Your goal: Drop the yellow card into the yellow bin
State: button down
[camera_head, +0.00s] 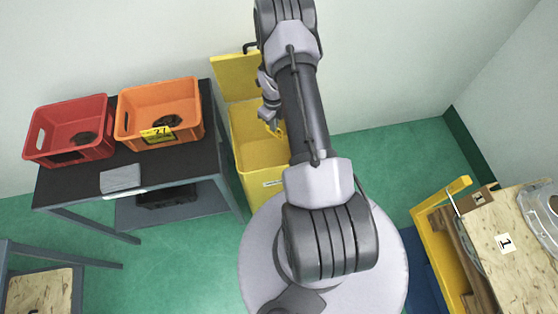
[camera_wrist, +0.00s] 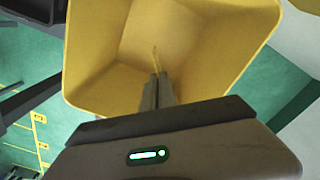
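The yellow bin (camera_head: 259,172) stands on the floor right of the dark table, its lid (camera_head: 238,78) raised against the wall. In the wrist view its open mouth (camera_wrist: 95,75) fills the upper middle. My gripper (camera_head: 272,122) is over the bin opening and points down into it. In the wrist view its fingers (camera_wrist: 157,80) are together, with a thin yellow card (camera_wrist: 155,57) seen edge-on at their tips. The card also shows small at the gripper in the head view (camera_head: 280,129). My arm hides part of the bin's right side.
A dark table (camera_head: 190,170) on the left bears a red crate (camera_head: 70,155), an orange crate (camera_head: 190,125) with a yellow "27" tag (camera_head: 157,134), and a grey block (camera_head: 121,178). A yellow-framed cart (camera_head: 440,260) stands at right. Green floor (camera_head: 390,160) is clear between.

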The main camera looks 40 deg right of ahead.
jog(key=c, duration=1.6)
grip_release()
jog(key=shift+a, duration=0.1)
notch_tip(320, 180, up, 4)
jog(key=shift+w+r+p, duration=0.1)
jog(key=shift+r+p, duration=0.15)
jog(key=shift+p, duration=1)
jog(key=s+a+p, duration=0.2)
jog(key=s+a, duration=0.6)
jog(key=s, duration=0.5)
jog(key=shift+s+a+r, duration=0.2)
jog(key=shift+s+r, duration=0.05)
jog(key=shift+s, duration=0.15)
